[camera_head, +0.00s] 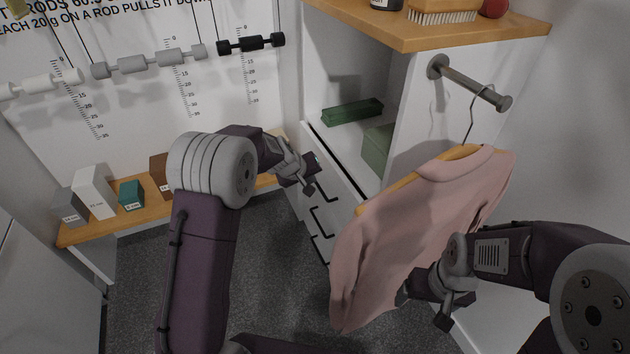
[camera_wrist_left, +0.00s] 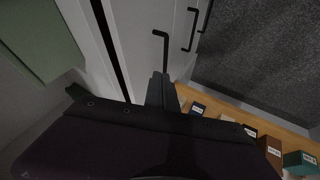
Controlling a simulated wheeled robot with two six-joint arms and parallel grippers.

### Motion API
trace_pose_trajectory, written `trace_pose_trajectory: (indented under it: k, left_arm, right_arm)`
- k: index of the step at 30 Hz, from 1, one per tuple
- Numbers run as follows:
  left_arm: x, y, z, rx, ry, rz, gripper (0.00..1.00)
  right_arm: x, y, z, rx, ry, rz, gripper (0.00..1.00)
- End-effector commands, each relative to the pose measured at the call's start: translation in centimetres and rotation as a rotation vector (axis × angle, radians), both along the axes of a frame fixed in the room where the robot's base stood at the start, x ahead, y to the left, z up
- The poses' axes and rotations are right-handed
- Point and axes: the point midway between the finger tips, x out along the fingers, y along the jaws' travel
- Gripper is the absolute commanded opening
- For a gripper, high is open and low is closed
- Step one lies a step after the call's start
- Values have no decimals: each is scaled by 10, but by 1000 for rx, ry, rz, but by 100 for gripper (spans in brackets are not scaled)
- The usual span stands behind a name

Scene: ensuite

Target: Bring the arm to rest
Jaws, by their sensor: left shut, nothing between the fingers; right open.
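My left gripper (camera_head: 309,180) is shut and empty beside the white drawer unit, in the middle of the head view. In the left wrist view, its fingers (camera_wrist_left: 162,90) are together, close to a black drawer handle (camera_wrist_left: 160,42); I cannot tell whether they touch it. My left arm (camera_head: 210,240) reaches forward and bends down at the wrist. My right gripper (camera_head: 442,308) is open, at the lower right in front of the pink sweater (camera_head: 400,235). Its fingertips are only partly visible.
The sweater hangs on a wooden hanger (camera_head: 462,150) from a grey rail (camera_head: 470,82). White drawers (camera_head: 338,190) with black handles stand below a compartment holding a green box (camera_head: 352,111). A low wooden shelf (camera_head: 75,236) carries several small boxes. Grey floor (camera_head: 275,290) is open between.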

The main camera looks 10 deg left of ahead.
Motion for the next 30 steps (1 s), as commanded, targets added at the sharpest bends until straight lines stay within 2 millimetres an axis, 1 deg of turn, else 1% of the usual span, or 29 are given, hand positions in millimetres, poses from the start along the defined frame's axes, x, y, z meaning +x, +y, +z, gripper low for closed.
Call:
trace_pose_trajectory:
  k: [1, 3, 11, 13, 14, 16, 17, 18, 20, 21, 23, 24, 26, 27, 29, 30]
  left_arm:
    - [-3, 1, 5, -1, 0, 1, 0]
    - [-6, 2, 8, -1, 0, 1, 0]
    - [-7, 2, 9, 0, 2, 1, 0]
    - [-6, 2, 12, 0, -4, 1, 0]
    - [-5, 2, 17, -1, -13, 0, 0]
    - [-3, 2, 38, -2, -51, 1, 0]
    - [-9, 3, 48, 1, -62, -1, 0]
    - [-23, 4, 57, 19, -64, -18, 0]
    - [-57, 7, 59, 64, -34, -66, 0]
    - [-83, 9, 54, 97, 1, -103, 0]
    - [-118, 13, 45, 141, 52, -155, 0]
    - [-141, 16, 38, 166, 88, -187, 0]
    - [-174, 20, 27, 205, 144, -235, 0]
    - [-195, 23, 19, 227, 184, -265, 0]
    - [-225, 28, 8, 258, 242, -308, 0]
    - [-246, 32, 0, 278, 284, -336, 0]
  right_arm:
    - [0, 0, 2, 0, 0, 0, 83]
    - [0, 0, 2, 0, 0, 0, 83]
    - [0, 0, 2, 0, 0, 0, 83]
    - [0, 0, 2, 0, 0, 0, 83]
    - [0, 0, 2, 0, 0, 0, 83]
    - [0, 0, 2, 0, 0, 0, 83]
    - [0, 0, 2, 0, 0, 0, 83]
    - [0, 0, 2, 0, 0, 0, 83]
    - [0, 0, 1, 0, 0, 0, 83]
    - [0, 0, 1, 0, 0, 0, 83]
    - [0, 0, 1, 0, 0, 0, 83]
    - [0, 0, 1, 0, 0, 0, 83]
    - [0, 0, 1, 0, 0, 0, 83]
    - [0, 0, 2, 0, 0, 0, 83]
    - [0, 0, 1, 0, 0, 0, 83]
    - [0, 0, 1, 0, 0, 0, 83]
